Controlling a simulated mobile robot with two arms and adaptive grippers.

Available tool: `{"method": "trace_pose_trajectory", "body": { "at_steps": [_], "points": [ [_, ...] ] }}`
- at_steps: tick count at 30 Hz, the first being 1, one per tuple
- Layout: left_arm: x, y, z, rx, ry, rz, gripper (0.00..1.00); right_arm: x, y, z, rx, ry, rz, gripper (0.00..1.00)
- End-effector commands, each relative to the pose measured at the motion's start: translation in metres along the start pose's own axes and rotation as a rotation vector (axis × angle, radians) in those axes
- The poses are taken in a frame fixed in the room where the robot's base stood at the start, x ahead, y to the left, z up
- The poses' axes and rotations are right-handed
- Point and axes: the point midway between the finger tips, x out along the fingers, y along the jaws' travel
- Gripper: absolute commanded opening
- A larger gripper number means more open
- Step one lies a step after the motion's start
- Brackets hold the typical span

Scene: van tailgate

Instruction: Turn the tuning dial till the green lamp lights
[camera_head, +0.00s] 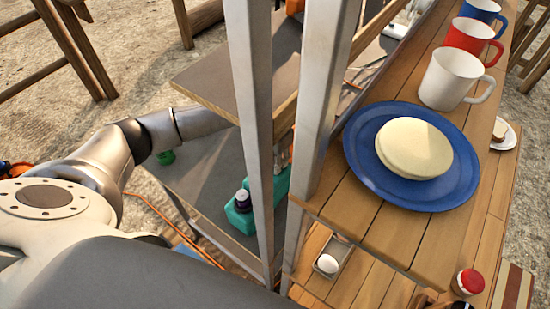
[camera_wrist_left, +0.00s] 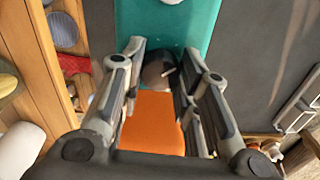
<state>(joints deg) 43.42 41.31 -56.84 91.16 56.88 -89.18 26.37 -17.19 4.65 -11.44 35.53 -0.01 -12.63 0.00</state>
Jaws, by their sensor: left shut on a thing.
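A teal box (camera_head: 240,219) stands on the grey lower surface, partly hidden behind the metal posts in the head view. In the left wrist view the teal body (camera_wrist_left: 160,28) fills the top middle. A dark brownish round knob (camera_wrist_left: 158,75), which looks like the dial, sits between the fingers of my left gripper (camera_wrist_left: 161,70), which is shut on it. An orange surface (camera_wrist_left: 155,118) lies just below the knob in that view. In the head view posts and a shelf hide the gripper's fingers. I cannot make out a lit green lamp. My right gripper is not in view.
Metal posts (camera_head: 318,90) and a shelf board (camera_head: 213,85) stand close around my left arm. On the wooden shelf at right are a blue plate (camera_head: 367,165) with a pale round item and white (camera_head: 452,80), red (camera_head: 470,38) and blue (camera_head: 483,10) mugs.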

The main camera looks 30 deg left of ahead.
Motion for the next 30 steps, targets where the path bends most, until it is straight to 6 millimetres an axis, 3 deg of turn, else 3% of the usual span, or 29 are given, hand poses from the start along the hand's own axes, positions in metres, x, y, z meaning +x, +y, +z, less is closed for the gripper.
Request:
{"method": "trace_pose_trajectory", "body": {
  "at_steps": [12, 26, 27, 30],
  "points": [
    [-0.004, 0.0, 0.0, 0.285, -0.001, 0.001, 0.06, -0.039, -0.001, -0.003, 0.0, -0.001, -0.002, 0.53],
    [-0.001, 0.0, -0.001, 0.358, 0.001, 0.0, 0.06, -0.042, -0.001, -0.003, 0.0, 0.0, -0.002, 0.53],
    [-0.001, 0.0, -0.001, 0.358, 0.001, 0.0, 0.31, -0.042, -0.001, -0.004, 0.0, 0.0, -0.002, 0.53],
    [-0.001, 0.0, -0.001, 0.357, 0.001, 0.0, 0.44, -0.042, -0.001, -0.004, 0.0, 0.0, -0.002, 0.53]
  ]
}}
